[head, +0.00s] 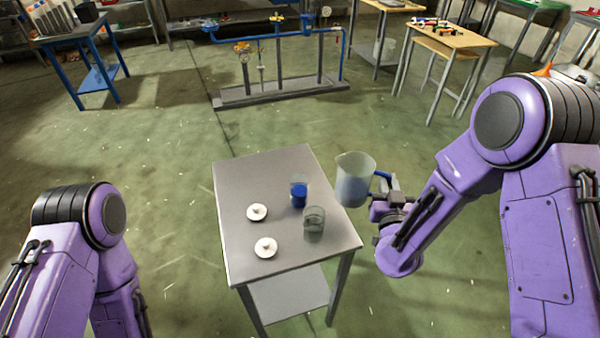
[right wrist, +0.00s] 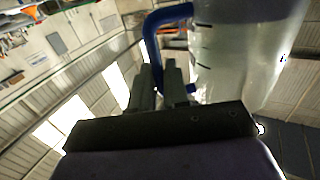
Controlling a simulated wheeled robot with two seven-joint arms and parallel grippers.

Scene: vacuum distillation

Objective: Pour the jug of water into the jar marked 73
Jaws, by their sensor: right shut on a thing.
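The clear jug (head: 354,182) holds pale water and has a blue handle; it looks about upright, at the table's right edge. My right gripper (head: 384,190) is shut on its handle. In the right wrist view the jug (right wrist: 240,50) and the gripper fingers (right wrist: 162,82) at the blue handle (right wrist: 152,40) show close up. Two glass jars stand on the table, left of the jug: one with blue contents (head: 298,194) and a greyish clear one (head: 314,226) nearer me. No number is readable on either. My left gripper is out of view.
The small metal table (head: 236,182) also holds two white knobbed lids (head: 257,212) (head: 265,248) on its left part. The table's far end is bare. A blue pipe rig (head: 280,60) and other benches stand farther back, with open floor between.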

